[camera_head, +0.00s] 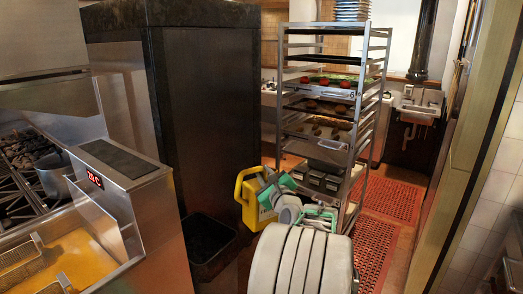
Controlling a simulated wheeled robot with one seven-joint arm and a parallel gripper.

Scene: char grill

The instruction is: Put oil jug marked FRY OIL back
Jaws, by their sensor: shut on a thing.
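The yellow oil jug (247,200) is near the middle of the view, upright or nearly so, in front of the dark cabinet's right edge. A pale label shows on its lower part, but I cannot read the lettering. My gripper (271,191), with green and grey parts, is shut on the jug at its upper right side. The gripper and wrist hide part of the jug. I cannot tell whether the jug's base touches anything.
A fryer (150,215) with yellow oil and baskets stands at the left. A tall dark cabinet (205,110) is behind it, with a black bin (208,240) below. A metal tray rack (363,105) stands beyond the jug. Red floor mats (374,250) lie at right.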

